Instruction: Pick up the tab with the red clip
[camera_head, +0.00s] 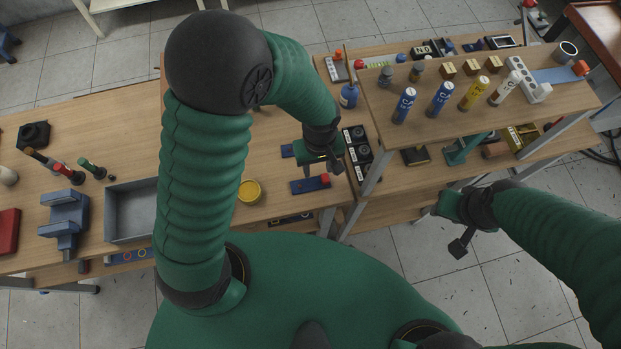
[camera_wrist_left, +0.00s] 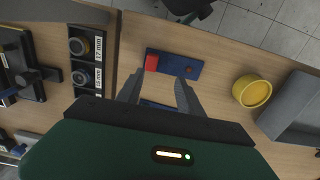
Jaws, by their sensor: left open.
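The tab with the red clip is a flat blue strip (camera_head: 304,187) on the wooden bench, with a red block (camera_head: 325,179) at one end. In the left wrist view the tab (camera_wrist_left: 174,66) lies just beyond my fingertips, its red clip (camera_wrist_left: 151,63) at the left end. My left gripper (camera_head: 325,161) is open and empty above the bench, beside the tab; its two fingers show apart in the wrist view (camera_wrist_left: 158,90). A second blue piece (camera_head: 288,151) lies partly hidden near the gripper. My right gripper (camera_head: 458,226) hangs over the floor, its jaws unclear.
A yellow round tub (camera_head: 249,191) and a grey bin (camera_head: 128,211) stand left of the tab. A black holder with round parts (camera_head: 356,146) is to the right. A raised shelf (camera_head: 440,122) with cans and boxes stands at the right. The bench's front edge is near the tab.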

